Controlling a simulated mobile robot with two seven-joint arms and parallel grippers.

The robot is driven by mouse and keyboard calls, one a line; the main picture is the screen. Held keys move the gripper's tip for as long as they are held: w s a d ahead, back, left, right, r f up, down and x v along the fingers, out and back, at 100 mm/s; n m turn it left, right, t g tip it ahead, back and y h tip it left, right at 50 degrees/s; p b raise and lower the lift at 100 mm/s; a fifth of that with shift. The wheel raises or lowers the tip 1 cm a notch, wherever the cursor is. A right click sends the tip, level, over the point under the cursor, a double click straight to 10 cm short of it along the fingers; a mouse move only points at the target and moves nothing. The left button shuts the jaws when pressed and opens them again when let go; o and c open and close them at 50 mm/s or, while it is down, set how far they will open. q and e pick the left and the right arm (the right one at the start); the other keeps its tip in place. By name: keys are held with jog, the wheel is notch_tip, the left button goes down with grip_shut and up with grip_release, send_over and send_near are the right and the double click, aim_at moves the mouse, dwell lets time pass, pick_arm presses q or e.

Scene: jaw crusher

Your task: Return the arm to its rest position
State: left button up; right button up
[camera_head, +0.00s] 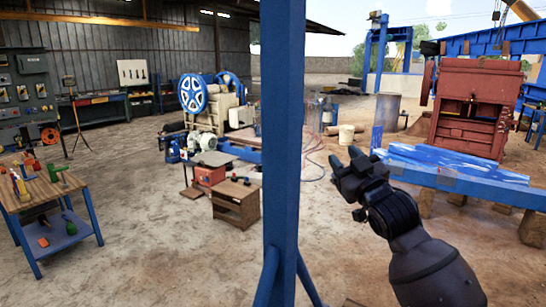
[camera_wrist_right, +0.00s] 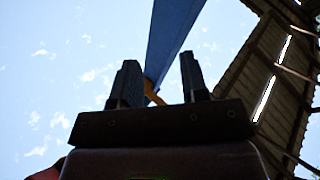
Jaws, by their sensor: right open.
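My right gripper (camera_head: 345,178) is raised at the right of the head view, with its arm coming in from the lower right. In the right wrist view its two dark fingers (camera_wrist_right: 160,85) stand apart with nothing between them. Behind them show sky, a blue post and part of a roof. My left gripper is not in the head view.
A blue post (camera_head: 282,120) stands upright close in front, left of my right arm. A tool cart (camera_head: 75,185) stands left. Open floor (camera_head: 150,240) lies between.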

jog(key=s+d+f+m+g+h, duration=0.15)
jog(key=s+f, duration=0.25)
jog(key=f, duration=0.5)
jog(key=s+d+f+m+g+h, duration=0.1)
jog(key=s+d+f+h, duration=0.2)
jog(key=f, duration=0.7)
jog(key=s+d+f+m+g, duration=0.1)
jog(key=s+d+f+m, duration=0.15)
jog(key=s+f, duration=0.45)
jog(key=s+d+f+m+g+h, duration=0.1)
jog(key=s+d+f+g, duration=0.1)
jog(key=s+f, duration=0.8)
jog(key=s+d+f+m+g+h+b, duration=0.1)
jog(key=s+d+f+g+h, duration=0.1)
jog(key=s+f, duration=0.9)
jog(key=shift+d+f+g, duration=0.45)
jog(key=shift+f+g, duration=0.1)
jog(key=shift+f, duration=0.25)
jog(key=shift+c, duration=0.3)
